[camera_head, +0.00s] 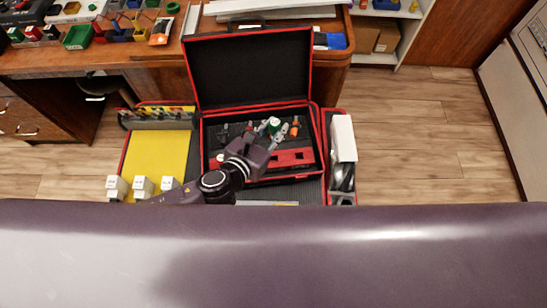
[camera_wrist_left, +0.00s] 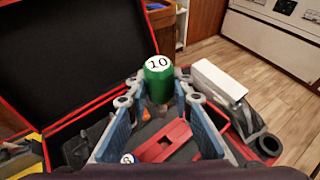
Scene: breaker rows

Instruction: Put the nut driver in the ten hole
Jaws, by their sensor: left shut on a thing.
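The nut driver (camera_wrist_left: 158,80) has a green handle and a white end cap marked 10. In the left wrist view it stands between the fingers of my left gripper (camera_wrist_left: 160,98), which is shut on it. The driver's lower end and the ten hole cannot be made out. My right gripper is not in view.
An orange-handled tool (camera_head: 295,127) is in the case beside my gripper. The open black lid (camera_head: 250,68) stands behind. A white box (camera_head: 343,138) is at the right, a yellow panel (camera_head: 155,152) at the left. The workbench (camera_head: 100,62) is behind.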

